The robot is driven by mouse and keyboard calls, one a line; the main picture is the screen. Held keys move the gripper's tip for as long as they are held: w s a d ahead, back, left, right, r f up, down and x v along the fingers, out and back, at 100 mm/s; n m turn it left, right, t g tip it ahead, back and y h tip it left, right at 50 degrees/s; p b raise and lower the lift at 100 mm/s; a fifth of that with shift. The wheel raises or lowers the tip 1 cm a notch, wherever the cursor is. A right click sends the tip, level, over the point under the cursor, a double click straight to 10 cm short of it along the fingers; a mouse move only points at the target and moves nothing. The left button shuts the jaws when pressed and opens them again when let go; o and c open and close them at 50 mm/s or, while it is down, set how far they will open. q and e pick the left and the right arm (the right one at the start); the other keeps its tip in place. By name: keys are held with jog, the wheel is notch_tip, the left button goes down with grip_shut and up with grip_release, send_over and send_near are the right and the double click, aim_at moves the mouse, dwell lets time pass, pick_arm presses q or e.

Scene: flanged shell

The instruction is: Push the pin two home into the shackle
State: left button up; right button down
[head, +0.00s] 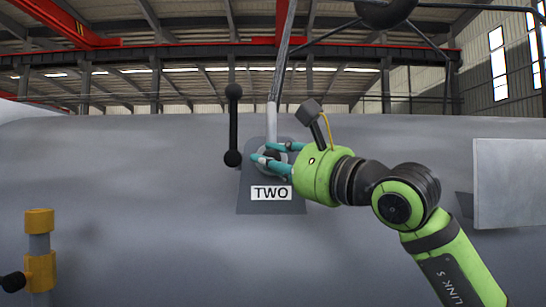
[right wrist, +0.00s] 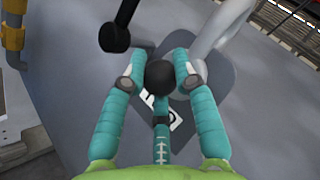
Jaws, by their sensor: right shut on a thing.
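My right gripper (head: 275,158) is at the plate (head: 243,200) with the label TWO (head: 271,193), coming in from the right. Its teal fingers are shut on pin two, whose round black head (right wrist: 160,75) shows between the fingertips in the right wrist view. The light grey shackle (head: 272,117) rises just behind the fingers; it also shows in the right wrist view (right wrist: 212,35), right of the black head. The pin's shank is hidden, so I cannot tell how deep it sits. My left gripper is not in view.
A black bar with ball ends (head: 233,125) stands just left of the fingers. A dark sling (head: 285,50) runs up from the shackle. A yellow-collared post (head: 39,250) is at lower left, a pale panel (head: 510,184) at right.

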jog(key=shift+w+r+p, duration=0.1)
jog(key=shift+w+p, duration=0.2)
jog(key=shift+w, duration=0.05)
jog(key=c, duration=0.9)
grip_release()
jog(key=shift+s, duration=0.1)
jog(key=shift+s+d+f, duration=0.2)
jog(key=shift+d+f, duration=0.05)
jog(key=shift+d, duration=0.15)
jog(key=v, duration=1.1)
jog(key=shift+s+a+r, duration=0.1)
jog(key=shift+s, duration=0.05)
